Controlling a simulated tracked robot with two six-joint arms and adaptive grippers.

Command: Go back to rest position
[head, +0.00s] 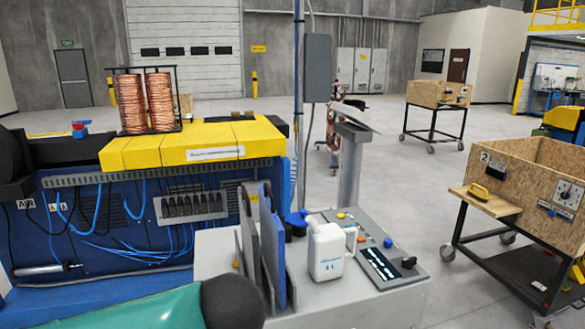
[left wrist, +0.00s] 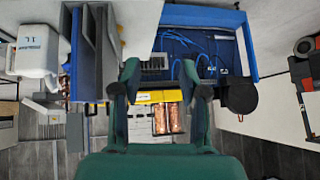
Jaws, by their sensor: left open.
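Two copper tube coils (head: 145,101) stand upright side by side in a dark frame on the yellow top (head: 195,143) of the blue machine (head: 120,225). The coils also show in the left wrist view (left wrist: 168,119), upside down, beyond my fingers. My left gripper (left wrist: 160,72) is open, with nothing between its two green fingers. In the head view only a green part of my left arm and a dark joint show at the bottom left; the fingers are not visible there. My right gripper is in neither view.
A grey console (head: 335,295) holds a white jug (head: 327,250), upright blue and grey panels (head: 265,245) and a control panel (head: 380,262). A wooden crate on a wheeled cart (head: 535,180) stands at the right. Open floor lies between console and carts.

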